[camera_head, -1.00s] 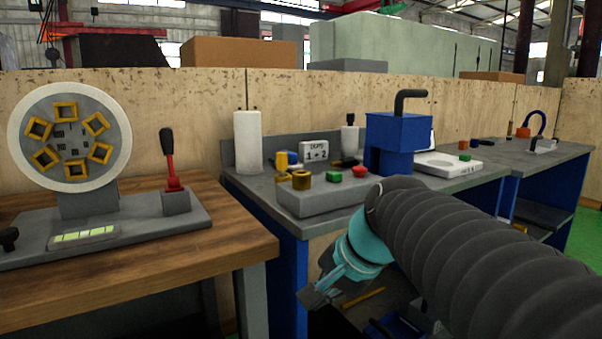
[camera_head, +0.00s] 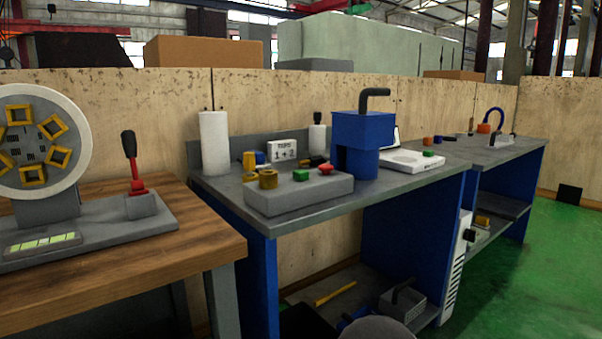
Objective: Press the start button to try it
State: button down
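A grey control box (camera_head: 300,195) sits near the front edge of the middle bench. Another small green block or button (camera_head: 428,153) is on a white flat unit (camera_head: 410,162) further right. I cannot read any start label. My gripper is not in view; only a dark rounded piece, probably my arm, shows at the bottom edge.
A blue machine (camera_head: 362,140) with a dark handle stands behind the box. A wooden bench (camera_head: 120,245) with a red lever (camera_head: 134,178) is left. Green floor (camera_head: 540,270) is open at right.

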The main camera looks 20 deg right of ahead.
aim_at(300, 175)
jog(key=k, duration=0.5)
jog(key=z, duration=1.1)
jog(key=i, duration=0.65)
jog(key=u, duration=1.1)
